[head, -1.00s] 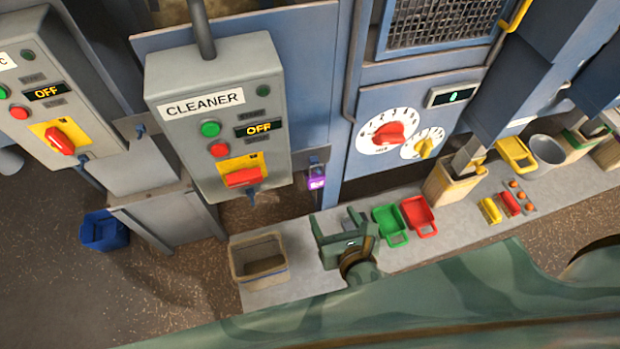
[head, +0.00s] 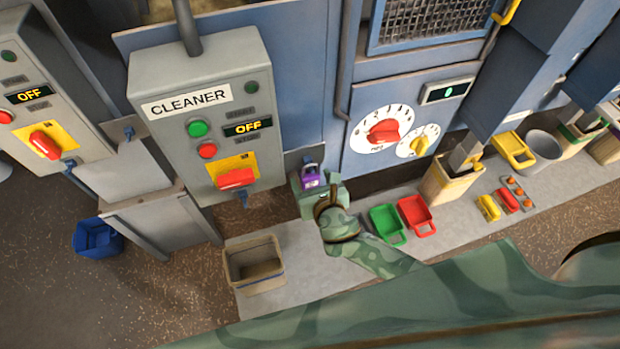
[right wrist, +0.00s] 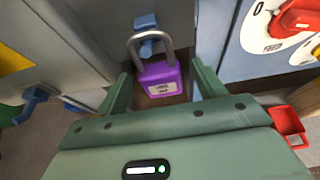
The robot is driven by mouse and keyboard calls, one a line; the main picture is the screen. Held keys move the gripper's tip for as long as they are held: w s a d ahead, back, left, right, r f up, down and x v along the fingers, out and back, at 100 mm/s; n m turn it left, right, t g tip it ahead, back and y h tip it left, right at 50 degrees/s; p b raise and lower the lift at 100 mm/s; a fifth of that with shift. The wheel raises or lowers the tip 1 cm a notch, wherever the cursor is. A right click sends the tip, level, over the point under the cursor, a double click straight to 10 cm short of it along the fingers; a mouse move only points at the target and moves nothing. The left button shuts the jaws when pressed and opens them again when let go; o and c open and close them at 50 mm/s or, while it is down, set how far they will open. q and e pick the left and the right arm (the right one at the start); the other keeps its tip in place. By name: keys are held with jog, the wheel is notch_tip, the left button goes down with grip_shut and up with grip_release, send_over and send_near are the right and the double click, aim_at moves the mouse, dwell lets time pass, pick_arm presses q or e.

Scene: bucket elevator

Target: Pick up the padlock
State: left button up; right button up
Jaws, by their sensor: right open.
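The purple padlock (head: 311,180) hangs by its grey shackle on the blue machine, right of the CLEANER box. In the right wrist view the padlock (right wrist: 160,80) hangs from a blue hasp or peg (right wrist: 147,24), its body showing between my fingers. My right gripper (head: 313,180) is open, with one finger on each side of the padlock in the right wrist view (right wrist: 160,84). There are gaps between the fingers and the purple body. In the head view my gripper covers the padlock's lower edge. My left gripper is not in view.
The grey CLEANER box (head: 205,115) with its red switch (head: 236,179) stands left of the padlock. The dial panel (head: 395,130) is to the right. Below, a long bench (head: 300,270) holds a beige bin (head: 254,262), a green scoop (head: 387,224) and a red scoop (head: 415,215).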

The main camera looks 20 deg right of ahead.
jog(key=shift+x, duration=0.95)
jog(key=shift+s, duration=0.1)
jog(key=c, duration=1.1)
jog(key=shift+d+r, duration=0.1)
